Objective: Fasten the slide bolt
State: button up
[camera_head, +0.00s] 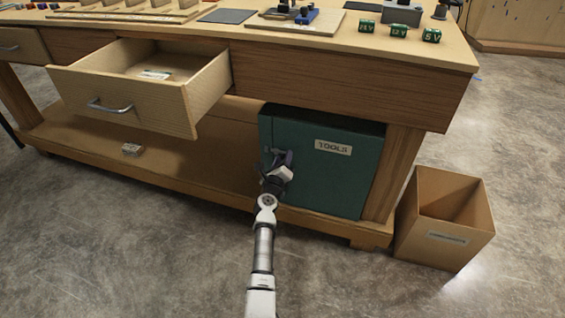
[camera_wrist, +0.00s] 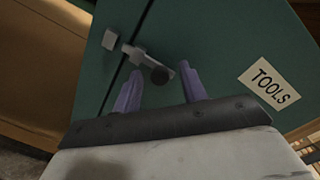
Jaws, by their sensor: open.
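The teal tools cabinet (camera_head: 340,180) stands under the bench, its door shut or nearly so. In the wrist view, the grey slide bolt (camera_wrist: 138,57) lies on the teal door (camera_wrist: 215,40) by a dark seam, with a round dark knob (camera_wrist: 159,75). A small grey block (camera_wrist: 110,40), looking like the keeper, sits left of the seam. I cannot tell whether the bolt tip enters it. My gripper (camera_wrist: 162,72) is open, its two purple fingers either side of the knob; contact is unclear. In the head view, my gripper (camera_head: 279,162) hides the bolt.
An open drawer (camera_head: 130,95) juts out above and left of the cabinet. An open-topped brown bin (camera_head: 440,230) stands on the floor at right. A small box (camera_head: 132,150) lies on the lower shelf. The floor in front is clear.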

aim_at(277, 152)
grip_shut()
jog(key=shift+w+a, duration=0.25)
jog(key=shift+a, duration=0.5)
jog(key=shift+w+a, duration=0.2)
jog(key=shift+a, duration=0.5)
grip_release()
jog(key=shift+a, duration=0.1)
jog(key=shift+s, duration=0.55)
jog(key=p+v, duration=0.5)
jog(key=v, duration=0.7)
jog(key=shift+s+p, duration=0.3)
jog(key=shift+s, duration=0.05)
jog(key=shift+a, duration=0.1)
